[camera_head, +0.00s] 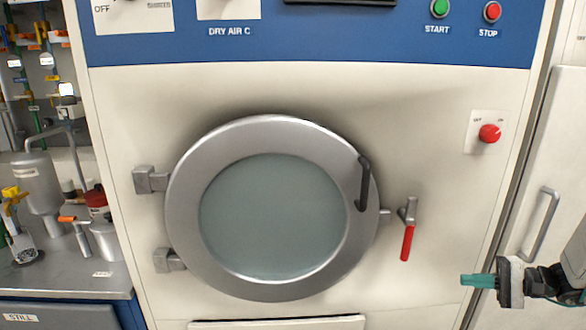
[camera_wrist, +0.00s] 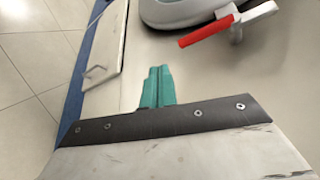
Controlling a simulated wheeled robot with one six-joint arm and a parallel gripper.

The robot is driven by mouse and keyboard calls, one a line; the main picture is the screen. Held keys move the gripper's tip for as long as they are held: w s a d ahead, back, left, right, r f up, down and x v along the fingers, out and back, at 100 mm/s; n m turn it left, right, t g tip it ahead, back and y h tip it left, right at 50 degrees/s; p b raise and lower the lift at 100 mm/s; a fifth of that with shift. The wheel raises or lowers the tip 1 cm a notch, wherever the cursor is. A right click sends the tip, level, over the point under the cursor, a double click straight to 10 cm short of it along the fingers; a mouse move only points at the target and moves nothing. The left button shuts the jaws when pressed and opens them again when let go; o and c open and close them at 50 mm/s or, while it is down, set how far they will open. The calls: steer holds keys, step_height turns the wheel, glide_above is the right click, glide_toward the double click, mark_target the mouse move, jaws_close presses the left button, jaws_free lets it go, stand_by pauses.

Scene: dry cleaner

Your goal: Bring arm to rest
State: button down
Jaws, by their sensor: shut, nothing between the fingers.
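My gripper (camera_head: 478,281) is at the lower right of the head view, in front of the cream machine (camera_head: 420,130). Its teal fingers are together and empty, pointing left. In the wrist view the teal fingers (camera_wrist: 157,86) also sit side by side with nothing between them. The round steel door (camera_head: 190,245) looks closed, with a dark handle (camera_head: 364,185) on its right side. A red-gripped latch lever (camera_head: 407,243) hangs down right of the door, apart from my gripper. The lever's red grip (camera_wrist: 206,30) shows at the top of the wrist view.
A red knob (camera_head: 489,133) is on the right of the machine front, with green (camera_head: 440,8) and red (camera_head: 492,11) buttons above. A cabinet handle (camera_head: 541,222) is close to my arm. A bench (camera_head: 75,278) with vessels stands at left. Tiled floor (camera_wrist: 30,60) is clear.

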steer(key=s+a+r+n+g+h, duration=0.2)
steer(key=s+a+r+n+h, duration=0.2)
steer(key=s+a+r+h, duration=0.3)
steer(key=s+a+r+n+g+h, duration=0.3)
steer(key=s+a+r+n+h, duration=0.2)
steer(key=s+a+r, duration=0.6)
steer(key=s+a+h, duration=0.2)
steer(key=s+a, duration=0.2)
steer(key=s, duration=0.2)
steer(key=shift+r, duration=0.3)
steer(key=shift+s, duration=0.1)
